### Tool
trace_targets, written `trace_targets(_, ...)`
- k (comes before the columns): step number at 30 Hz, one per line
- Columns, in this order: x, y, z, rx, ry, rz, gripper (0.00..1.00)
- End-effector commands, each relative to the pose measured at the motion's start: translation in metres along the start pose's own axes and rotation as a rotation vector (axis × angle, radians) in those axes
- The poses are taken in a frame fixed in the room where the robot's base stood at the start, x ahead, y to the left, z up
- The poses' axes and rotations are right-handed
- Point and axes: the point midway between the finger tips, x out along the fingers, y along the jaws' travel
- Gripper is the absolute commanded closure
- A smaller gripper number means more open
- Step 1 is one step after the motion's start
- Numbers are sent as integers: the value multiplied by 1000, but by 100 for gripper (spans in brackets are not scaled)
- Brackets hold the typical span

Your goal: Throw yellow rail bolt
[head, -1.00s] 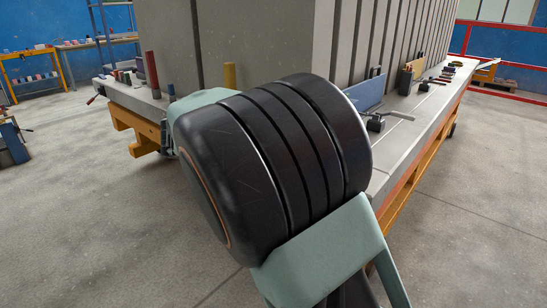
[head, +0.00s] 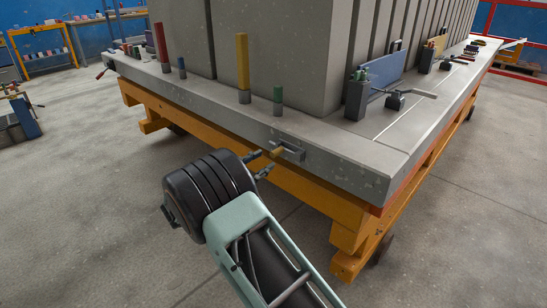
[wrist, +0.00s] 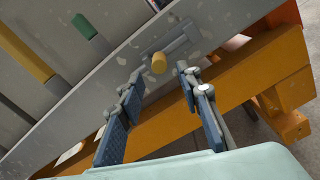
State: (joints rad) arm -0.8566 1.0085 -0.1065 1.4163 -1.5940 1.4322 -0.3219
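The yellow rail bolt (wrist: 159,63) shows in the wrist view as a short yellow knob on a grey bracket (wrist: 182,42) fixed to the side of the grey mould table. In the head view the bolt (head: 278,152) is small, at the table's front edge. My gripper (wrist: 161,74) is open, with its two blue-padded fingers apart. The knob appears between and just beyond the fingertips, with nothing visibly held. In the head view my gripper (head: 259,164) points at the bracket; whether a finger touches the bolt cannot be told.
The grey table (head: 340,160) stands on an orange frame (head: 345,222). A yellow post (head: 243,62), a green peg (head: 278,100) and a red post (head: 161,42) stand on top near the edge. A grey panel rises behind.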

Motion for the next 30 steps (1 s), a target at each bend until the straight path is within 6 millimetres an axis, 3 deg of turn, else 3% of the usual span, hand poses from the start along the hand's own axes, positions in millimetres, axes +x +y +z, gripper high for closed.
trace_targets(3,24,-2,-2,2,-1,-3,68)
trace_targets(9,51,-1,-1,3,0,-1,68)
trace_targets(21,60,0,1,2,0,0,68)
trace_targets(30,60,0,1,2,0,0,99)
